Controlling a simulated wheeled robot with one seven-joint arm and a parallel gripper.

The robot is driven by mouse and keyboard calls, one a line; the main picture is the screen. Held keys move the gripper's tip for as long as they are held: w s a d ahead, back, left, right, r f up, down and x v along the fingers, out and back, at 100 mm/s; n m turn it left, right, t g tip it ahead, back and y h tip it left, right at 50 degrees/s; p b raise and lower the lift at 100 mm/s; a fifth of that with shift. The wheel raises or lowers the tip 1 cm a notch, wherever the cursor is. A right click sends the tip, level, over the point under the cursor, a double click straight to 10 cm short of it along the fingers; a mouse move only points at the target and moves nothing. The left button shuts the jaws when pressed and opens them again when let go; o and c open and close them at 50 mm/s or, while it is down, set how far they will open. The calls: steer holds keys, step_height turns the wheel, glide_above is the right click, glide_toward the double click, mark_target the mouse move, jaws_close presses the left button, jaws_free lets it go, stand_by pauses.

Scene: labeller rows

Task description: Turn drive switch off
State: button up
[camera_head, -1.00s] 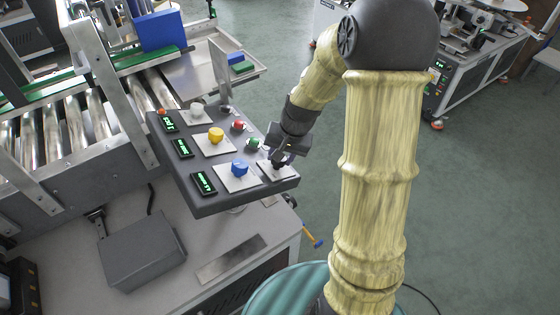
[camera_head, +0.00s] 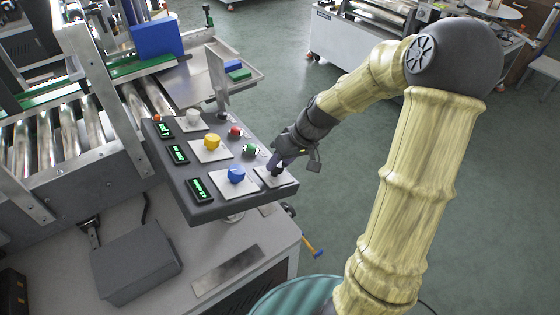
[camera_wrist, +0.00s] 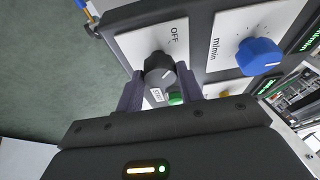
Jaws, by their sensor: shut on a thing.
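The drive switch is a black knob (camera_wrist: 159,69) on a white plate (camera_wrist: 135,43), with OFF printed above it in the wrist view. It has a light pointer mark, but I cannot tell exactly where this points. In the head view the white plate (camera_head: 287,180) is at the panel's near right corner, and the knob is mostly hidden by my gripper (camera_head: 277,165). In the wrist view my gripper's two fingers (camera_wrist: 160,82) stand on either side of the knob, shut on it. A second label under the knob is partly covered.
The dark control panel (camera_head: 217,208) also carries a blue knob (camera_head: 236,174), a yellow knob (camera_head: 212,141), a white knob (camera_head: 193,118), a red button (camera_head: 235,132), a green button (camera_head: 249,150) and green displays. A metal plate (camera_head: 219,83) stands up behind it. Open floor lies right.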

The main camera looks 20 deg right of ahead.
stand_by(0.4)
steer(key=o, duration=1)
steer(key=p+v, duration=0.1)
steer(key=v, duration=1.6)
steer(key=shift+d+p, duration=0.25)
steer(key=shift+p, duration=0.15)
steer(key=shift+a+r, duration=0.1)
